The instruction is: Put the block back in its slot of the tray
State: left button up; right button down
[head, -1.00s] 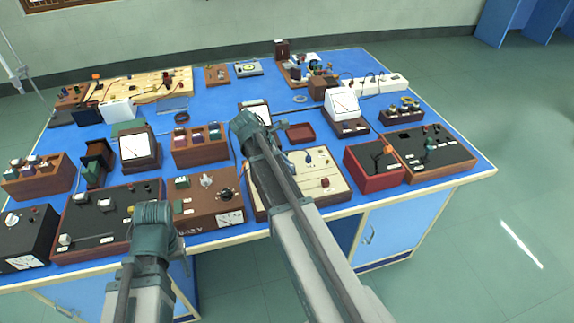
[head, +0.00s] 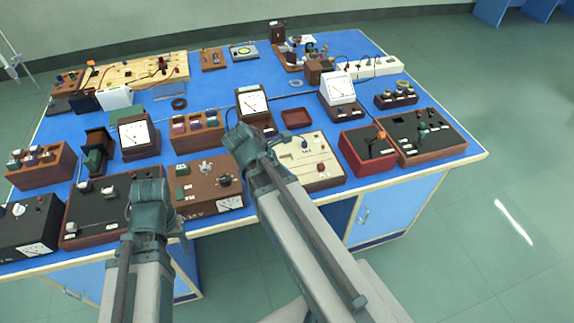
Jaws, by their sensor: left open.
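A wooden tray with slots (head: 200,143) stands mid-table and holds several dark and purple blocks. A similar slotted tray (head: 42,174) stands at the far left, and a smaller one (head: 398,101) at the right. I cannot tell which block or slot is the one named. My left gripper (head: 172,224) is open but mostly hidden behind its own wrist, low over the front edge between the black panel and the brown box. My right arm's wrist (head: 246,142) is over the middle, just right of the central tray; its fingers are hidden.
The blue table (head: 232,83) is crowded with meters, boxes and panels. A small red open tray (head: 296,117) lies right of the centre meter (head: 252,104). A cream panel (head: 310,160), a red box (head: 368,151) and a black-topped panel (head: 428,140) line the front right.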

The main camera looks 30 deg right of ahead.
jog(key=shift+s+a, duration=0.25)
jog(key=shift+s, duration=0.2)
pick_arm(q)
jog(key=shift+r, duration=0.2)
pick_arm(e)
jog(key=shift+r, duration=0.15)
pick_arm(q)
jog(key=shift+r+p, duration=1.4)
jog(key=shift+p, duration=0.1)
pick_arm(e)
jog(key=shift+r, duration=1.4)
pick_arm(q)
jog(key=shift+c, duration=0.2)
